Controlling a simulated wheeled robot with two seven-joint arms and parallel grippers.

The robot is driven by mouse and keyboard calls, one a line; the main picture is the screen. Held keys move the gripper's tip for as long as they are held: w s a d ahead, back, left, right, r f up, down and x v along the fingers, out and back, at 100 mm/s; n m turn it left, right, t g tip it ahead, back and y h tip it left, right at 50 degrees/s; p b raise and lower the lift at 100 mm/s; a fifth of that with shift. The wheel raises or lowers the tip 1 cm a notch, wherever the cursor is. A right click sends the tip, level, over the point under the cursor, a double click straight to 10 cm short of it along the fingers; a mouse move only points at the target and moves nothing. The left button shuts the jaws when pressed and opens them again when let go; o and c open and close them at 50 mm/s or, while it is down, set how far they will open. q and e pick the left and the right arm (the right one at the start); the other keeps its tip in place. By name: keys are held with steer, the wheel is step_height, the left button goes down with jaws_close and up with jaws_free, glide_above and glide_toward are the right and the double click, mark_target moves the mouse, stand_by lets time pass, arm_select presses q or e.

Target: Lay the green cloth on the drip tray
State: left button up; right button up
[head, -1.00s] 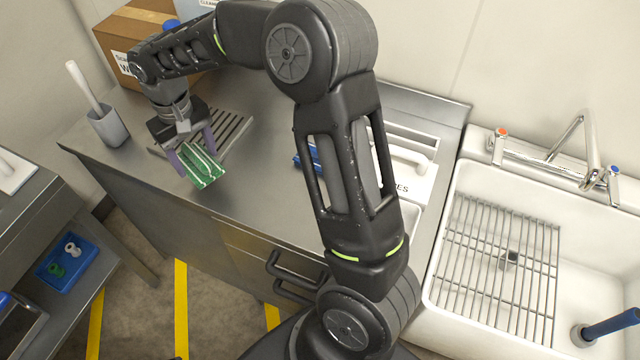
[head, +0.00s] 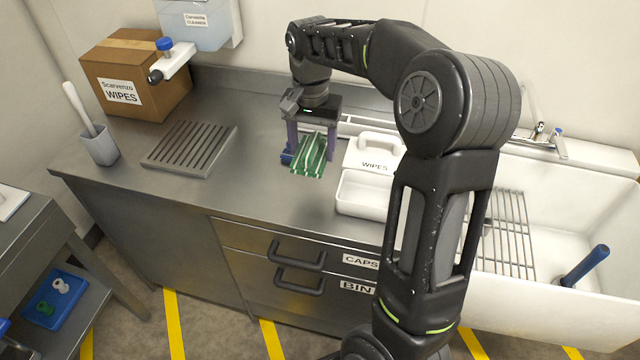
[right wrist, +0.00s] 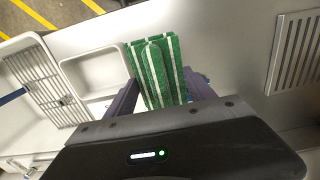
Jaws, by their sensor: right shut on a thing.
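The green cloth (head: 309,158) with white stripes is folded and hangs between the fingers of my right gripper (head: 311,145). It also shows in the right wrist view (right wrist: 158,70), pinched between the two purple fingers. The gripper is shut on it over the counter, to the right of the drip tray. Whether the cloth's lower edge touches the counter I cannot tell. The drip tray (head: 190,148) is a grey slotted plate, lying flat and bare on the counter. Its slots also show at the right of the wrist view (right wrist: 297,55). My left gripper is not in view.
A blue thing (head: 286,155) lies partly hidden behind the cloth. The white wipes box (head: 374,152) and a white bin (head: 362,195) stand to its right, near the sink (head: 600,205). A brush holder (head: 101,147) and cardboard box (head: 135,75) stand left. Counter between tray and cloth is clear.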

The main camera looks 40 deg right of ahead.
steer(key=shift+a+r, duration=0.1)
steer(key=shift+a, duration=0.05)
glide_above(313, 189)
steer(key=shift+w+f, duration=0.1)
steer(key=shift+f, duration=3.05)
steer(key=shift+f+p, duration=0.3)
steer(key=shift+f, duration=1.6)
steer(key=o, duration=1.2)
steer(key=shift+f, duration=0.1)
step_height(313, 189, up, 12)
steer(key=shift+r+b, duration=0.15)
steer(key=shift+b, duration=0.2)
